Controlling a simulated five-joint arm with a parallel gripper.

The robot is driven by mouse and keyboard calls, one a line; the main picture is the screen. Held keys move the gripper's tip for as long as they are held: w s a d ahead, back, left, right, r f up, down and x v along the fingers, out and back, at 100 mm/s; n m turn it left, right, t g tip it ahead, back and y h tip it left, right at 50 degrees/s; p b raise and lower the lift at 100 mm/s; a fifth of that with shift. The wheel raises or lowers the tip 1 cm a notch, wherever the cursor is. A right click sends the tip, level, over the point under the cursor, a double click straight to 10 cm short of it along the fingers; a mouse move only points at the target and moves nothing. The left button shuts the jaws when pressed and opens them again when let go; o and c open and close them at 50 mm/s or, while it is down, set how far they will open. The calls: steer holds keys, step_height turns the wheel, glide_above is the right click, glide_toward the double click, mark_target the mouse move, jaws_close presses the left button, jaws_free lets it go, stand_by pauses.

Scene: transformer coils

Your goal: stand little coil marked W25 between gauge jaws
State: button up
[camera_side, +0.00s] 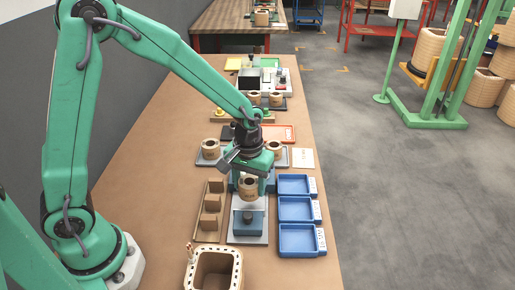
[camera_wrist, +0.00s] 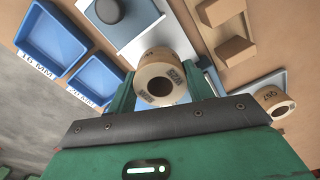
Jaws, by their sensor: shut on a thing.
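My gripper (camera_side: 249,180) is shut on a small tan coil (camera_side: 249,189), holding it in front of and above the gauge in the side view. In the wrist view the coil (camera_wrist: 153,85) sits between the two green fingers, its hole facing the camera. Its rim lettering appears to read W25. The gauge (camera_side: 247,217) is a blue block with a dark round knob on a pale plate (camera_side: 240,238). In the wrist view only part of the gauge (camera_wrist: 108,10) shows at the top, and its jaws cannot be made out.
Three blue trays (camera_side: 297,210) stand right of the gauge. A brown stepped rack (camera_side: 211,207) stands left. A tan box (camera_side: 213,268) is in front. Other coils (camera_side: 211,147) stand behind, one also in the wrist view (camera_wrist: 272,98). Bare table lies left of the rack.

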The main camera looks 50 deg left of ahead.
steer(key=shift+f, duration=1.7)
steer(key=o, duration=1.5)
steer(key=shift+r, duration=0.15)
step_height(320, 180, up, 8)
steer(key=shift+f, duration=0.15)
stand_by(0.4)
stand_by(0.6)
